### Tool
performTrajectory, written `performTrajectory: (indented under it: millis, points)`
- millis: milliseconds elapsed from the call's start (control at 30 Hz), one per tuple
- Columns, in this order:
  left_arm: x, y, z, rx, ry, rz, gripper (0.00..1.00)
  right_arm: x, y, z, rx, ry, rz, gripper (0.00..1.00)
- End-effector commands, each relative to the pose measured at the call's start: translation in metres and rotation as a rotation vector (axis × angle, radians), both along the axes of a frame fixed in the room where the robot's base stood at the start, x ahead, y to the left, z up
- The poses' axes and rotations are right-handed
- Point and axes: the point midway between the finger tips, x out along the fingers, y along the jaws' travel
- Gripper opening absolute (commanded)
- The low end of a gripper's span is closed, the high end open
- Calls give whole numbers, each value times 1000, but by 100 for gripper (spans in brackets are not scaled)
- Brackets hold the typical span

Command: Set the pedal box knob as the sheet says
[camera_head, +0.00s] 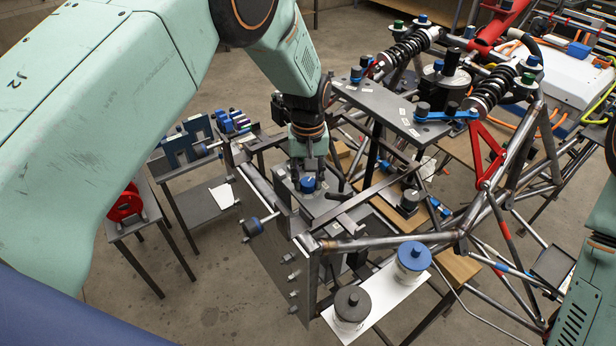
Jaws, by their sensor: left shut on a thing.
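My left arm comes in from the left and reaches down over a grey box-like plate (335,205) at the front end of the tube chassis. My left gripper (309,180) points down and is shut on a blue knob (308,185) on top of that plate. The fingers partly cover the knob, and its setting cannot be read. A white sheet (222,196) lies on the low stand at the left; no writing on it is legible. Part of my right arm shows at the lower right edge; its gripper is not in view.
Blue-topped (412,256) and dark-topped (352,302) reservoirs stand near the front. Chassis tubes (390,242) and black shock springs (403,50) surround the right side. A red reel (125,205) sits on a left stand.

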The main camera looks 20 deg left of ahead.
Motion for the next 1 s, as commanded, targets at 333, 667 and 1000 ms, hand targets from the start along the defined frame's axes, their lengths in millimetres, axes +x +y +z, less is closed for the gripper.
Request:
performTrajectory:
  millis: [333,667,1000]
  points:
    - [0,0,1,-1,-1,72,2,0,0,-1,0,0,0,35]
    - [0,0,1,-1,-1,75,2,0,0,-1,0,0,0,35]
    - [0,0,0,0,0,74,56,0,0,-1,0,0,0,35]
